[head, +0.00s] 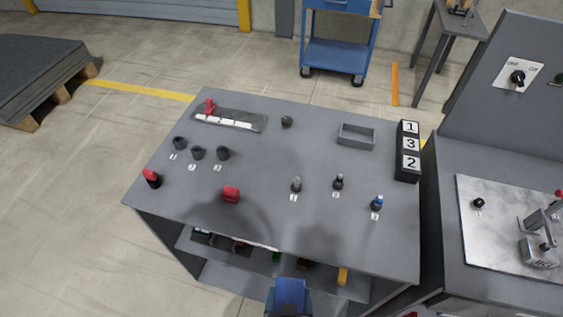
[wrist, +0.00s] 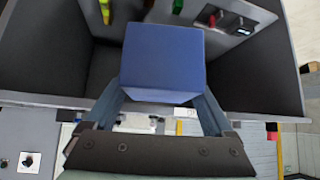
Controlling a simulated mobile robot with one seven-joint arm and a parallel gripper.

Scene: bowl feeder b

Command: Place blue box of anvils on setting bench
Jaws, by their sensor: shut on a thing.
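The blue box (head: 290,292) is at the bottom edge of the head view, in front of the grey bench (head: 262,180). In the wrist view the blue box (wrist: 163,58) fills the middle, between the two fingers of my gripper (wrist: 160,98). My gripper is shut on it, with one finger along each side. The box's contents are hidden. Behind the box, the wrist view shows the dark open shelf space under the bench top. I cannot tell whether the box touches the shelf.
The bench top carries a grey tray (head: 356,136), a numbered block (head: 408,151), a red part (head: 231,195), black cups (head: 197,153) and several small fittings. Bare top lies around them. A machine bench (head: 500,210) stands at right, a blue cart (head: 338,52) behind.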

